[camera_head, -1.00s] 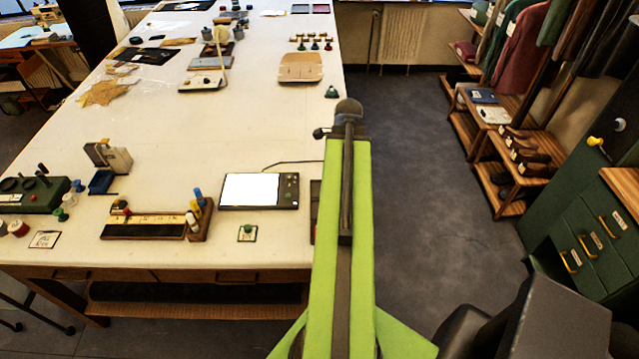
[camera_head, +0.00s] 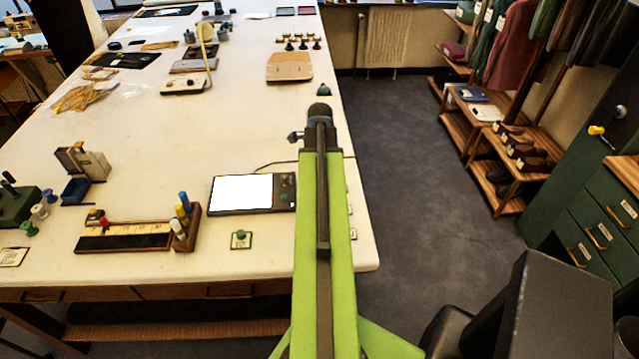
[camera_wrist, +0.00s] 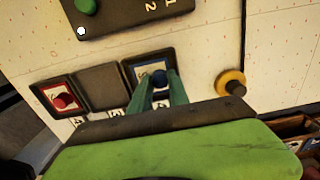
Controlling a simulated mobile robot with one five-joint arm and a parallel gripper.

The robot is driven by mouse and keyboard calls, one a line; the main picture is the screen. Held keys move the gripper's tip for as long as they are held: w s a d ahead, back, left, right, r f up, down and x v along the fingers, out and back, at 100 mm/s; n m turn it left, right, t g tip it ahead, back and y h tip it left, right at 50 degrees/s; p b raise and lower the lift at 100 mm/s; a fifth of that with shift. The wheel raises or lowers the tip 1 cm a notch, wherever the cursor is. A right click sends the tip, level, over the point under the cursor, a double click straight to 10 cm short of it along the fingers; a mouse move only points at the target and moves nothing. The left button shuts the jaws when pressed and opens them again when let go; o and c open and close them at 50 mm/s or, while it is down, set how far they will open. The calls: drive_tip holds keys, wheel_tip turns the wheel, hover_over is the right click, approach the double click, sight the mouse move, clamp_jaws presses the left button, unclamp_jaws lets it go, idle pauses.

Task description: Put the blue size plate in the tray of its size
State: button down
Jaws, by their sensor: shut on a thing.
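In the wrist view, the blue size plate (camera_wrist: 143,70) has a white face, a blue border and a dark blue knob. My gripper (camera_wrist: 158,79) is shut on the knob, with its green fingers on either side. The plate shows within the outline of the right-hand dark tray (camera_wrist: 129,67); I cannot tell whether it rests there or hangs just above. The middle tray (camera_wrist: 97,88) is empty. The left tray (camera_wrist: 47,87) holds a red-bordered plate (camera_wrist: 62,99) with a red knob. Size labels below the trays are partly hidden by my gripper. In the head view my arm hides the trays.
A yellow-ringed dark knob (camera_wrist: 232,82) stands right of the trays. A dark device (camera_wrist: 130,14) lies beyond them. In the head view, a green-knobbed plate (camera_head: 240,240) and a white-screened device (camera_head: 242,194) lie left of my arm. Open floor (camera_head: 420,180) lies right of the table.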

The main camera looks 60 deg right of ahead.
drive_tip(key=shift+f, duration=0.15)
drive_tip(key=c, duration=1.2)
unclamp_jaws()
drive_tip(key=shift+d, duration=0.1)
drive_tip(key=shift+c, duration=0.2)
wheel_tip(320, 180, up, 12)
drive_tip(key=p, duration=1.2)
drive_tip(key=shift+r, duration=0.25)
drive_tip(key=shift+s+f, duration=0.1)
